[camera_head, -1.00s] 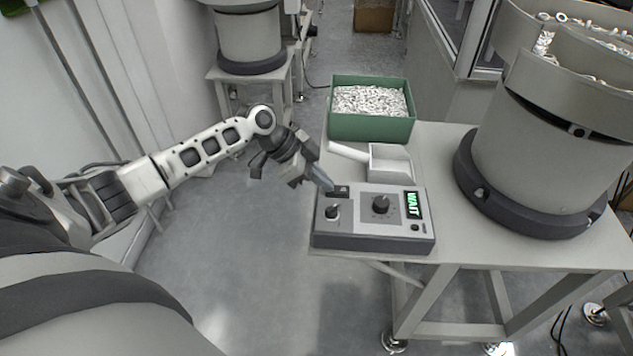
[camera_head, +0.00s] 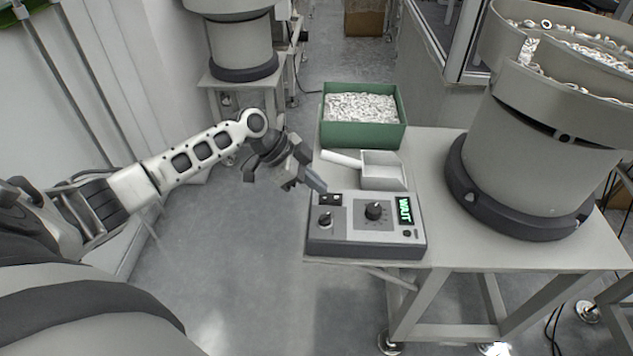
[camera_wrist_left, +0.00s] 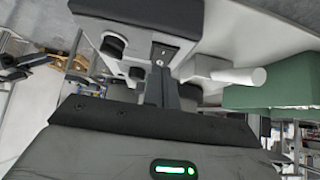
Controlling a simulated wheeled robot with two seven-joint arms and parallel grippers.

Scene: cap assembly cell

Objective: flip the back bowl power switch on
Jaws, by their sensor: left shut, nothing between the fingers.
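In the left wrist view the shut fingers (camera_wrist_left: 161,85) point at the box (camera_wrist_left: 150,20), and cover part of the switch area. My right gripper is not in view.
A white scoop (camera_head: 382,170) lies behind the box. A green bin (camera_head: 362,133) of white parts stands further back. A large bowl feeder (camera_head: 535,150) stands on the table (camera_head: 440,200) to the right. Floor left of the table is clear.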

